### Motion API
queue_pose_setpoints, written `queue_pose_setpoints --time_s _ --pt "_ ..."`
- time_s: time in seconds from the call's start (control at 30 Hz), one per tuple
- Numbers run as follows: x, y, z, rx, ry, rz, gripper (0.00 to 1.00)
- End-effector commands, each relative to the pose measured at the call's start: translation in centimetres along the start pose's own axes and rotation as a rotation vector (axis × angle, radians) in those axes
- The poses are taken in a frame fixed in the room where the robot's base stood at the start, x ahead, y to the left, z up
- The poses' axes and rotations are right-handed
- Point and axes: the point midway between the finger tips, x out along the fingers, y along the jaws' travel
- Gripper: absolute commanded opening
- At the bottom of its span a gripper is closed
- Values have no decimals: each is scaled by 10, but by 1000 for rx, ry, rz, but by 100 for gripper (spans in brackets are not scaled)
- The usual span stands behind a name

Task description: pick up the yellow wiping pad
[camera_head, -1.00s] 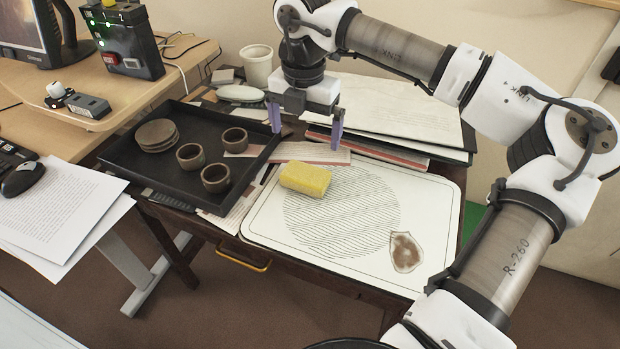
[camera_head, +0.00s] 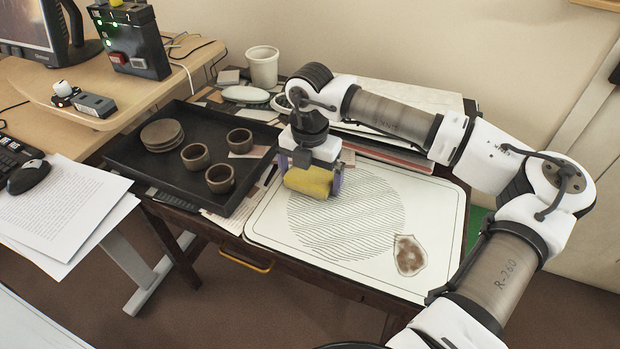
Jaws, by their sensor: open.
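The yellow wiping pad (camera_head: 308,183) lies on the white board (camera_head: 262,225), at the upper left edge of its hatched circle. My gripper (camera_head: 309,180) is lowered over the pad from above. Its two purple fingers are apart, one at the pad's left end and one at its right end. The gripper body covers the pad's far upper part. I cannot tell whether the fingers touch the pad.
A black tray (camera_head: 128,184) with several brown cups and a stack of round brown discs (camera_head: 162,134) stands left of the board. Papers (camera_head: 400,100) and a white cup (camera_head: 262,66) are behind. The board's middle is clear.

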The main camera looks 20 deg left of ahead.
Motion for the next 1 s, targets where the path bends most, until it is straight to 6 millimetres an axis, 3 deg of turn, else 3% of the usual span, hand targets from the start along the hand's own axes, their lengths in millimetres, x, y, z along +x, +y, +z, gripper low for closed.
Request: queue_pose_setpoints --time_s 0.1,0.37,0.77,1.0 --pt "0 0 0 0 0 0 100" --pt "-1 0 0 0 -1 0 68" --pt "-11 0 1 0 -3 0 68" --pt "-54 0 1 0 -6 0 68"
